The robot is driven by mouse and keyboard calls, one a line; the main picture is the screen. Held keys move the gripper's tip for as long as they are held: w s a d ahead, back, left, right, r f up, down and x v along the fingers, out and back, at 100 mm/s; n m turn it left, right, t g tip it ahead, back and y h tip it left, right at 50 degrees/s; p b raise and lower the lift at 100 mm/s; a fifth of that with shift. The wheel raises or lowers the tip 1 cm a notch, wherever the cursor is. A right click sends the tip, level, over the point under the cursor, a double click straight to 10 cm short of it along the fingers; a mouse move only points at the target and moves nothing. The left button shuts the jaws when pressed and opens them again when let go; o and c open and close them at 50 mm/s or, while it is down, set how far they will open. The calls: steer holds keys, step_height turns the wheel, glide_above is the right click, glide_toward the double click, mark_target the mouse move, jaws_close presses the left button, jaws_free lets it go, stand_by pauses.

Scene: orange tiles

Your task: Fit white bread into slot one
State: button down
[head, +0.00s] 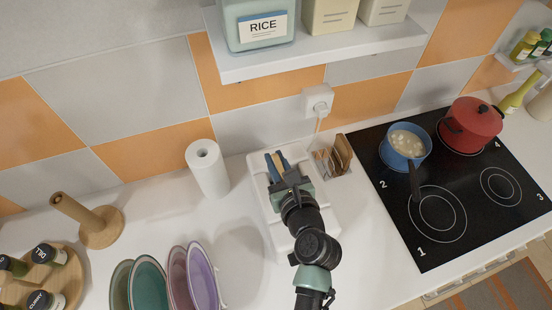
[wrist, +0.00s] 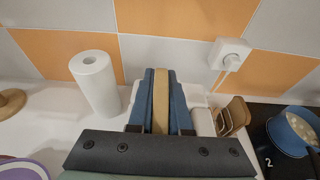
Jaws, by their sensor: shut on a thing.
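The white bread (wrist: 161,100) is a pale tan slice held upright, edge-on, between the two blue fingers of my gripper (wrist: 161,74). In the head view my gripper (head: 278,160) is over the white toaster (head: 262,208), with the thin edge of the bread showing between the fingers. The toaster also shows in the wrist view (wrist: 193,90), mostly behind my gripper. My gripper and arm hide the toaster's slots, so I cannot tell which slot the bread lines up with or whether it is inside one.
A paper towel roll (head: 207,168) stands left of the toaster. Brown slice-shaped pieces (head: 342,152) stand in a rack at its right, below a wall plug (head: 318,102). Plates (head: 203,275) stand at the front left. The hob (head: 430,235) with a blue pan (head: 404,160) is right. A shelf (head: 330,53) hangs above.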

steer(key=shift+r, duration=0.1)
steer(key=shift+f+b, duration=2.45)
steer(key=shift+f, duration=1.25)
steer(key=c, duration=0.8)
jaws_free()
steer(key=shift+r, duration=0.1)
steer(key=shift+o, duration=0.2)
steer(key=b+v, duration=0.2)
steer(key=v, duration=1.1)
